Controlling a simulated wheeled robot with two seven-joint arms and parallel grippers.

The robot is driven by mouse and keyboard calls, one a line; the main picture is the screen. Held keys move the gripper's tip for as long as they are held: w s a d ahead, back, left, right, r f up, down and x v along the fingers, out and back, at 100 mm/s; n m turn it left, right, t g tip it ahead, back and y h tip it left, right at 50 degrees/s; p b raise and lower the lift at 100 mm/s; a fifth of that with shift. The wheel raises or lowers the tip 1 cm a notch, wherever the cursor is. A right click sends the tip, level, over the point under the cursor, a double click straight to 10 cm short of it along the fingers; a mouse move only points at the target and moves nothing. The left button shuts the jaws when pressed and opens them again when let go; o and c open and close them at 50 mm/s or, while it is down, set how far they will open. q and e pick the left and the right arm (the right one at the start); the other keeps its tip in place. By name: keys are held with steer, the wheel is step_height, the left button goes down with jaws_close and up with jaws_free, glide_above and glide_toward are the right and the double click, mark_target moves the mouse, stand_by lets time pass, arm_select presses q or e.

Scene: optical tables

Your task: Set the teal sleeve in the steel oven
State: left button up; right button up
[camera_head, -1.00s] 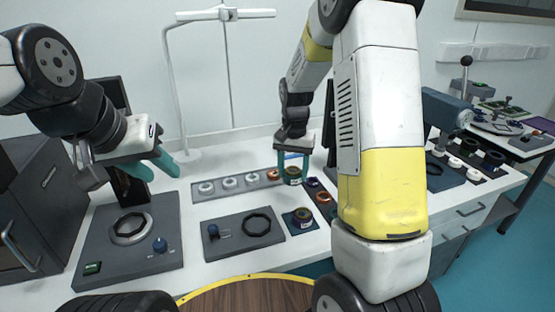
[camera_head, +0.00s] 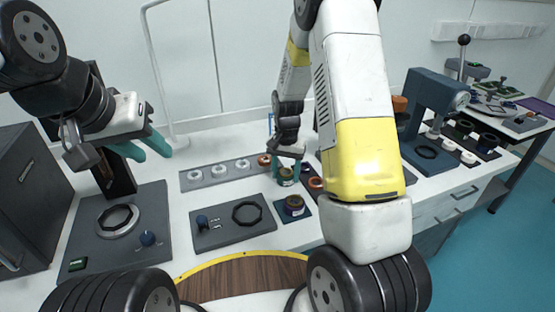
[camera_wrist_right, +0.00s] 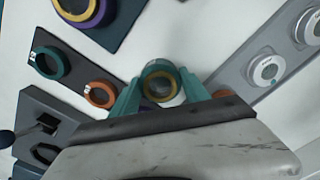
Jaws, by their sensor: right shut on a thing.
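The steel oven is likely the dark grey box (camera_head: 28,190) at the far left, partly cut off, with a handle on its front. My right gripper (camera_head: 287,174) is shut on a ring-like sleeve (camera_head: 286,181), dark greenish with a gold band, over the bench. In the right wrist view this sleeve (camera_wrist_right: 160,82) sits between the teal fingers. A separate teal ring (camera_wrist_right: 37,65) with a white label lies on a dark strip there. I cannot tell surely which is the teal sleeve. My left gripper (camera_head: 151,152) is open and empty above the left plate.
A grey plate (camera_head: 85,235) with a ring and blue knob is at left; another plate (camera_head: 240,232) is in the middle. A purple-and-gold ring (camera_head: 294,205) sits on a small square mat. An orange ring (camera_wrist_right: 100,94) and a strip of white discs (camera_head: 200,182) are nearby.

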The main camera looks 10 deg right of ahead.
steer(key=o, duration=1.6)
steer(key=shift+f, duration=0.1)
steer(key=shift+c, duration=0.2)
